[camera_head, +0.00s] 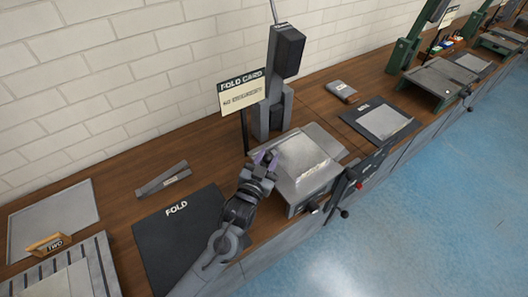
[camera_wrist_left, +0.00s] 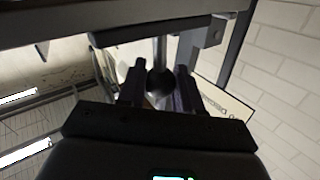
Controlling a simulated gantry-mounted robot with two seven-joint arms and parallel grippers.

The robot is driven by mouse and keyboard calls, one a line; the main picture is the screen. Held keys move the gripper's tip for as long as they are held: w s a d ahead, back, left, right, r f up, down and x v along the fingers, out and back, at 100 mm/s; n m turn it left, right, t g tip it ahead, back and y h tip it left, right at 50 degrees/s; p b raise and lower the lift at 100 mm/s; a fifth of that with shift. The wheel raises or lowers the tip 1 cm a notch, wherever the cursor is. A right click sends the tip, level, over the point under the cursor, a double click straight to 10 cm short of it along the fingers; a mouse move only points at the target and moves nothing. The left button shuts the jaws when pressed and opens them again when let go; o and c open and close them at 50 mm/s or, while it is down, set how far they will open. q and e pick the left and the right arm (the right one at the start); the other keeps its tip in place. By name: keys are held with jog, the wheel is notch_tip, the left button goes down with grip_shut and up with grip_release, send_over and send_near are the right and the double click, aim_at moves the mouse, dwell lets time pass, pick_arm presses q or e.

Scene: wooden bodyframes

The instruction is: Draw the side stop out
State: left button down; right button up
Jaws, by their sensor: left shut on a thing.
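The side stop shows in the left wrist view as a dark round knob (camera_wrist_left: 160,84) on a thin metal rod (camera_wrist_left: 160,50). The rod runs into the underside of a grey plate or bracket (camera_wrist_left: 150,27). My left gripper (camera_wrist_left: 160,76) has its two fingers on either side of the knob and is shut on it. In the head view my left gripper (camera_head: 265,158) is at the left edge of the grey metal-topped machine (camera_head: 300,165). The knob is hidden there behind the gripper. My right gripper is not in view.
A FOLD CARD sign (camera_head: 240,90) on a post and a dark upright unit (camera_head: 287,52) stand behind the machine. A black FOLD mat (camera_head: 180,240) lies left of my arm. A grey bar (camera_head: 163,179) lies behind the mat. Levers (camera_head: 352,178) project at the machine's front right.

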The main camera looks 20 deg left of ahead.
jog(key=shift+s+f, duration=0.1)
pick_arm(q)
jog(key=c, duration=1.1)
grip_release()
jog(key=shift+a, duration=0.1)
jog(key=o, duration=0.3)
jog(key=shift+s+a, duration=0.1)
jog(key=shift+s, duration=0.1)
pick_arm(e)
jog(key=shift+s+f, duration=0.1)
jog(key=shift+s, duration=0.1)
pick_arm(q)
jog(key=shift+s, duration=0.1)
jog(key=s+p, duration=0.1)
jog(key=s, duration=0.9)
jog(key=shift+s+a+p, duration=0.15)
jog(key=shift+s+p, duration=0.1)
jog(key=shift+p, duration=0.05)
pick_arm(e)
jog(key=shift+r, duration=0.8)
